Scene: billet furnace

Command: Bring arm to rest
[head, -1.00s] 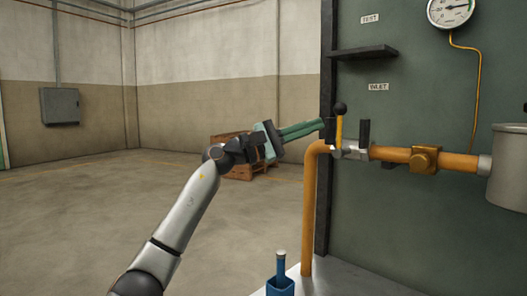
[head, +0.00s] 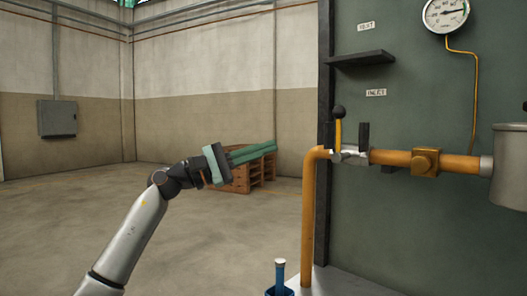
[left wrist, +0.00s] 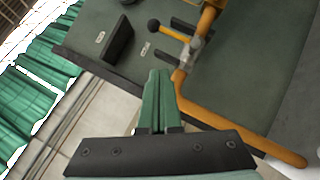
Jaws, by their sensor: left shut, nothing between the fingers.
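My left gripper (head: 252,152) has long green fingers that lie together, shut and empty. In the head view it points right, in front of a wooden crate and left of the green panel, apart from the pipe and valve. In the left wrist view its fingers (left wrist: 155,100) point toward the panel, with the valve handle (left wrist: 172,32) beyond them. The yellow valve handle (head: 338,130) with a black knob stands upright on the orange pipe (head: 390,157). My right gripper is in neither view.
The green panel (head: 420,220) carries a small dark shelf (head: 361,58), an INLET label (head: 376,93) and a gauge (head: 445,12). A grey vessel (head: 509,170) is at the right. A blue holder with a tool (head: 280,275) stands low in front. The floor at left is clear.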

